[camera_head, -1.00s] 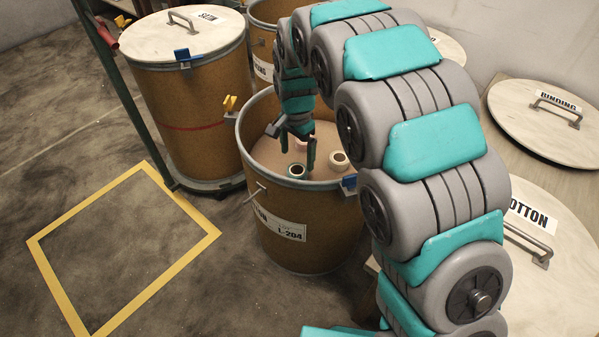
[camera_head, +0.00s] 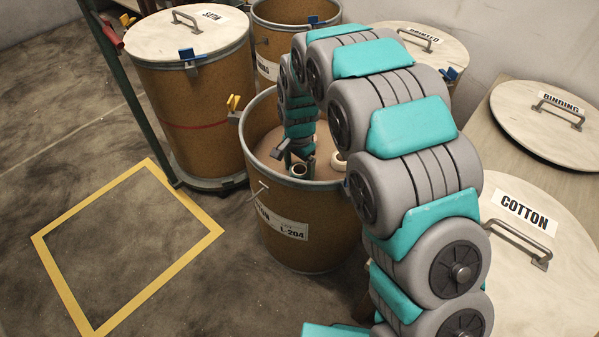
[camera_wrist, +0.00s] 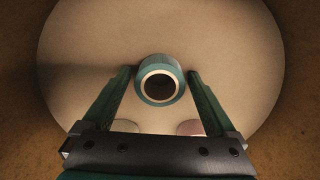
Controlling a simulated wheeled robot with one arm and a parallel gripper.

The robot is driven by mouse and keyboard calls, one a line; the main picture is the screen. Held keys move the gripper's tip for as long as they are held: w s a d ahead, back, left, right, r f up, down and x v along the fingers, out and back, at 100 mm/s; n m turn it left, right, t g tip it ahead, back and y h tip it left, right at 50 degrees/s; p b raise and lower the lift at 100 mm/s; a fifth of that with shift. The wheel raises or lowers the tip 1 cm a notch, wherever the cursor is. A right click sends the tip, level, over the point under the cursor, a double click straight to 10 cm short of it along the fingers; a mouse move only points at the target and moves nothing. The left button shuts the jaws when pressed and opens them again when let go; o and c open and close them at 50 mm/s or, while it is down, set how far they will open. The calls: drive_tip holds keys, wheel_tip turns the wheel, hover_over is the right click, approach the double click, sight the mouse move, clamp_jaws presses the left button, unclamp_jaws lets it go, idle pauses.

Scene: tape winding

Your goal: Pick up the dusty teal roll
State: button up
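The dusty teal roll (camera_wrist: 160,80) lies on the pale round surface inside the open drum, its round end with a cream ring and dark core facing the wrist camera. In the head view the roll (camera_head: 299,170) shows low in the drum beside my gripper. My gripper (camera_wrist: 157,76) is open, with one finger on each side of the roll and a gap showing at both sides. The fingers are partly hidden in the head view. The open drum (camera_head: 262,185) has a label reading L-204.
Pale rolls (camera_head: 337,162) sit near the teal roll; two more show under my gripper in the wrist view. The drum's rim and wall surround my gripper. A closed drum (camera_head: 190,100) stands behind left. Lids marked COTTON (camera_head: 515,270) and BINDING (camera_head: 520,125) lie at right.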

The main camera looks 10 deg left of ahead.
drive_tip(key=c, duration=1.2)
drive_tip(key=shift+o, duration=0.2)
